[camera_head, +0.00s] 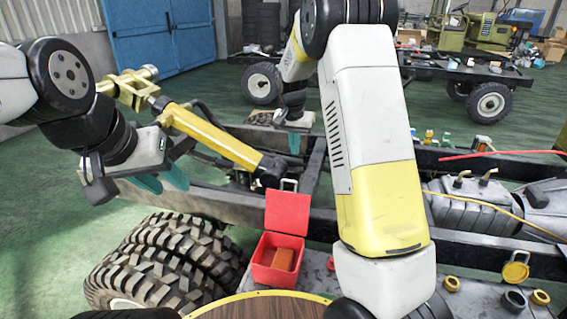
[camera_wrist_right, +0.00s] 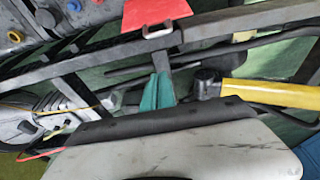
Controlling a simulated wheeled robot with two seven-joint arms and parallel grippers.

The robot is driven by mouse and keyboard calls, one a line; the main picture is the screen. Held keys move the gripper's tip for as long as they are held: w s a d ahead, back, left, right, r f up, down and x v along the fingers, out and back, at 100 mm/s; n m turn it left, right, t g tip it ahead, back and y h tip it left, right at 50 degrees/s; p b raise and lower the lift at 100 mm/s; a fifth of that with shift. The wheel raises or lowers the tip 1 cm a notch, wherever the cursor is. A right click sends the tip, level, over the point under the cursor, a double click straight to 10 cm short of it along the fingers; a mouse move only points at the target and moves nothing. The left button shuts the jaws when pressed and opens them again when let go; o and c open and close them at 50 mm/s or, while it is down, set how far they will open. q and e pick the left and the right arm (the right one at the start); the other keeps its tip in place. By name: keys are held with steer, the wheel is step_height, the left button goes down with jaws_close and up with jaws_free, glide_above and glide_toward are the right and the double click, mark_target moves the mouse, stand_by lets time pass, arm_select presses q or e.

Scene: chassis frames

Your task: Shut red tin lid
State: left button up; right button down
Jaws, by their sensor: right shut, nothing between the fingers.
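The red tin (camera_head: 262,272) stands open near the bottom middle of the head view, with a brown block (camera_head: 284,259) inside. Its red lid (camera_head: 288,212) stands up at the back edge, a metal latch or handle at its top. The lid also shows at the top of the right wrist view (camera_wrist_right: 155,12). My right gripper (camera_head: 294,145) is beyond and above the tin, apart from the lid; its teal fingers (camera_wrist_right: 157,91) are together and empty. My left gripper (camera_head: 162,182) is left of the tin, its teal fingers apart and empty.
A yellow cylinder (camera_head: 212,138) and the dark chassis rails (camera_head: 200,196) lie behind the tin. Large tyres (camera_head: 165,262) stand to its left. A round wooden top (camera_head: 262,307) is in front. My right arm covers the area right of the tin.

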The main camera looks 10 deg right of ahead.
step_height(320, 180, down, 9)
steer(key=s, duration=0.1)
steer(key=shift+a+f, duration=0.15)
steer(key=shift+a, duration=0.1)
stand_by(0.3)
steer(key=shift+s, duration=0.1)
